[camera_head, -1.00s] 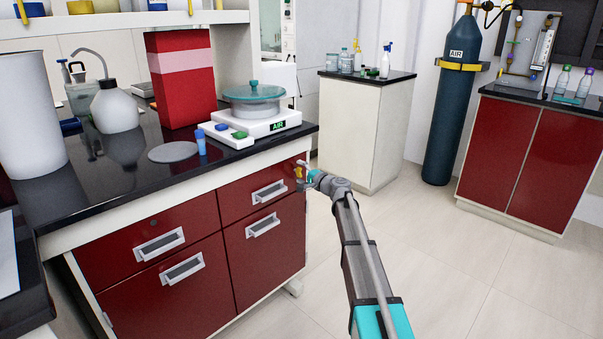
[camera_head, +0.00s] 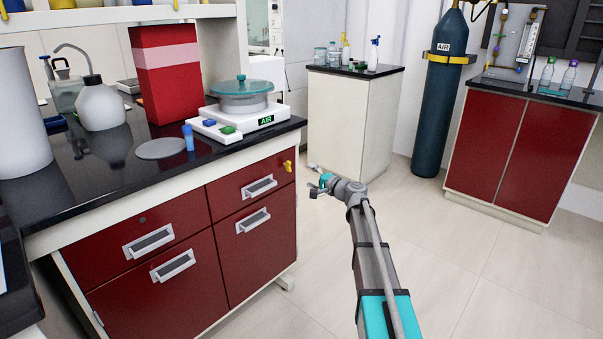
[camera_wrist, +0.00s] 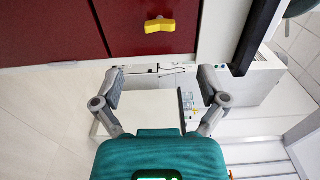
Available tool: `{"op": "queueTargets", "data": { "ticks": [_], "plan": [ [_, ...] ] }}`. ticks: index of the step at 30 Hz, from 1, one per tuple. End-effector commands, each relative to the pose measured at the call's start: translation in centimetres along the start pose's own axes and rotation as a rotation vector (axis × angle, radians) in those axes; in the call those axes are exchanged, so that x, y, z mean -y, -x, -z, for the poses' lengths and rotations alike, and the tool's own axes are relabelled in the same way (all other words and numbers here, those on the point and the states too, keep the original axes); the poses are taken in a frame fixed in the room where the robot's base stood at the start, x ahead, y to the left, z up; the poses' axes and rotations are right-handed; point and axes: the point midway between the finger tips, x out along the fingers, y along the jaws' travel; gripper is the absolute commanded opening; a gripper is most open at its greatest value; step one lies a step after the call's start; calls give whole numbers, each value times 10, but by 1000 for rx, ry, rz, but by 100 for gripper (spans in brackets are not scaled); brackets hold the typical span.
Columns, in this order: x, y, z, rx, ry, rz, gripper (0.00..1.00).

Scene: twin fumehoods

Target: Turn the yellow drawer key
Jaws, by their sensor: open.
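The yellow drawer key (camera_head: 288,166) sticks out of the upper right red drawer (camera_head: 226,194), near its top right corner. In the wrist view the key (camera_wrist: 159,25) shows at the top middle on the red drawer front, its bar lying nearly level in that picture. My gripper (camera_head: 314,180) is to the right of the key, clear of the cabinet. In the wrist view my gripper (camera_wrist: 160,84) has its two fingers spread wide with nothing between them. The key lies beyond the fingertips, and nothing touches it.
The black countertop (camera_head: 100,185) overhangs the drawers; its edge (camera_wrist: 255,35) shows beside the key. It carries a red box (camera_head: 165,75), a balance (camera_head: 243,118) and a white bottle (camera_head: 100,105). A pale cabinet (camera_head: 345,120) stands behind.

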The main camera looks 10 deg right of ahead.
Motion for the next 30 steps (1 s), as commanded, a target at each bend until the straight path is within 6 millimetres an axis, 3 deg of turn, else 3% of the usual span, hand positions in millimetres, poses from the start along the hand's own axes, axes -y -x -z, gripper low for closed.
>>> {"op": "queueTargets", "data": {
  "ticks": [6,20,26,30],
  "plan": [
    [0,16,0,-1,0,0,93],
    [0,18,-1,2,2,-2,93],
    [-10,20,-22,41,43,-53,93],
    [-28,26,-55,107,114,-142,93]
  ]
}}
